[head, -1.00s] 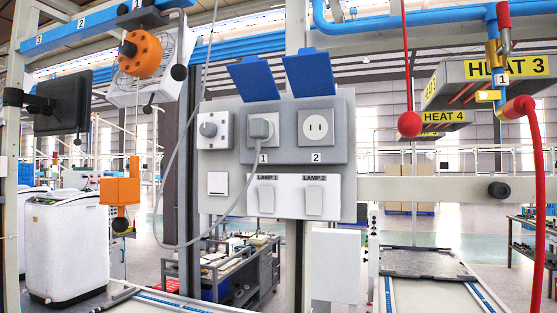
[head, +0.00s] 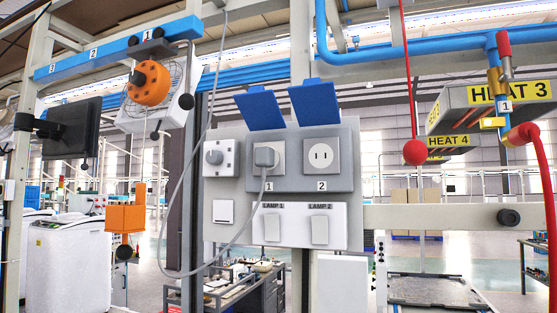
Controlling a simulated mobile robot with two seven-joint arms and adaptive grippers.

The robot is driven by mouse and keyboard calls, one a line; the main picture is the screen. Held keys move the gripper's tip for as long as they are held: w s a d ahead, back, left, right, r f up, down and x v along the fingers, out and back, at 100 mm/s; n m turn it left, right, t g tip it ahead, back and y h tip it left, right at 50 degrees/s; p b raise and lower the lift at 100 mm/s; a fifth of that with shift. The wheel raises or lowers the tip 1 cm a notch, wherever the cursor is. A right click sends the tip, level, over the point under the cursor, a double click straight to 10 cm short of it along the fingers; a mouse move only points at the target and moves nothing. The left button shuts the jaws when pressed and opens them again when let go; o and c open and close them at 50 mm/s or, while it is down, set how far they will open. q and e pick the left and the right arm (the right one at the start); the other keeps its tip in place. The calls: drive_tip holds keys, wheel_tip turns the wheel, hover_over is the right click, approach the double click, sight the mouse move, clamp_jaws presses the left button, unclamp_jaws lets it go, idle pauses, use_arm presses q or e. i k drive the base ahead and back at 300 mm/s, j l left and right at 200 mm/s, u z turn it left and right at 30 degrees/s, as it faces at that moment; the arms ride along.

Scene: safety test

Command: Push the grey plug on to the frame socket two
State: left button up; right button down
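The grey plug (head: 265,157) sits in socket one, the left socket of the grey double socket frame (head: 292,186). Its grey cord (head: 262,205) hangs down from it, loops to the left and rises past the panel's left side. Frame socket two (head: 320,155), to the right, is white with two slots and is empty. The blue covers (head: 259,108) and (head: 312,104) of both sockets are raised. Neither of my grippers shows in the head view.
A rotary switch (head: 214,158) and a rocker switch (head: 223,211) are left of the frame. The lamp switches (head: 272,227) are below. A red ball on a cord (head: 416,152) hangs to the right, with a red hose (head: 545,180) beyond. An orange box (head: 126,217) hangs at left.

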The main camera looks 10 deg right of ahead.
sight(263, 155)
drive_tip(key=z, duration=0.7)
drive_tip(key=j+z, duration=0.15)
drive_tip(key=z, duration=0.25)
drive_tip(key=i+j+z, duration=0.1)
drive_tip(key=z, duration=0.3)
drive_tip(key=j+z, duration=0.2)
drive_tip(key=z, duration=0.2)
drive_tip(key=j+z, duration=0.2)
drive_tip(key=z, duration=0.2)
drive_tip(key=j+z, duration=0.15)
drive_tip(key=z, duration=0.25)
drive_tip(key=k+j+z, duration=0.15)
drive_tip(key=j, duration=0.25)
drive_tip(key=k+j+z, duration=0.1)
drive_tip(key=j, duration=0.3)
drive_tip(key=k+j+z, duration=0.15)
drive_tip(key=j, duration=0.2)
drive_tip(key=k+j+z, duration=0.15)
drive_tip(key=j, duration=0.2)
drive_tip(key=k+j+z, duration=0.15)
drive_tip(key=j, duration=0.2)
